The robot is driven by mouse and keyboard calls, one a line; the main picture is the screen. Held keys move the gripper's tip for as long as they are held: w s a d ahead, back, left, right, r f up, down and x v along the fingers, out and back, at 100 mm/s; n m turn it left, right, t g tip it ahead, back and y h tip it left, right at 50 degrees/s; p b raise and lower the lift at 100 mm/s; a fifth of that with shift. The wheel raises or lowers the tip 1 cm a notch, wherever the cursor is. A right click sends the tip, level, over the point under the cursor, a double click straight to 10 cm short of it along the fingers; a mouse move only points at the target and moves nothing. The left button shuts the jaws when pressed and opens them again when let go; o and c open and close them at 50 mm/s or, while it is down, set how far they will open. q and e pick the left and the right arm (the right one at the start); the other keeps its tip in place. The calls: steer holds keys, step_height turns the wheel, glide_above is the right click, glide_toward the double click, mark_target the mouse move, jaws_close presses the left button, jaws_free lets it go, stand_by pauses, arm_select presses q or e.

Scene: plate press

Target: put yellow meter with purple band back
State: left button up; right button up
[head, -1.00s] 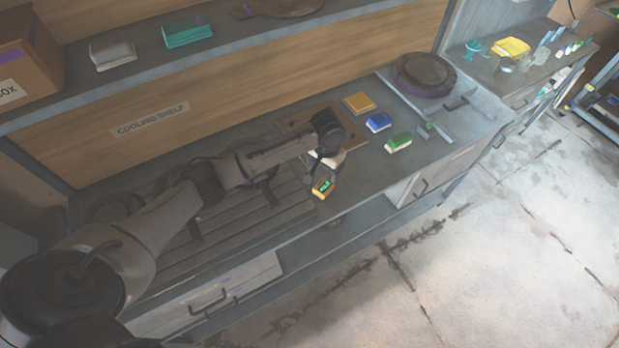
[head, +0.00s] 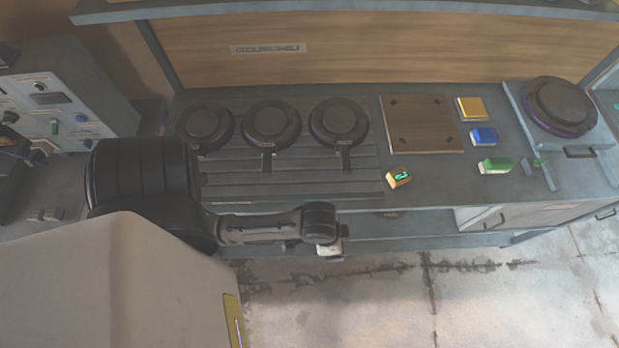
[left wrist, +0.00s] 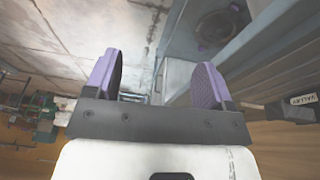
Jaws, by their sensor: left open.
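My left gripper (head: 330,250) is below and left of the meter in the head view, off the bench's front edge and apart from the meter. In the left wrist view my left gripper (left wrist: 158,80) has its purple fingers spread with nothing between them. My right gripper is not in view.
The wooden board (head: 421,124) lies bare. Right of it are a yellow block (head: 471,108), a blue block (head: 483,136) and a green block (head: 495,165). Dark round plates (head: 271,126) sit on the slatted rack at left; a round press (head: 556,107) stands at right.

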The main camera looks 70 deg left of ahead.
arm_select(q)
steer(key=s+a+r+y, duration=0.1)
steer(key=s+a+r, duration=0.1)
steer(key=s, duration=0.4)
steer(key=shift+r+t, duration=0.3)
steer(key=shift+r, duration=0.05)
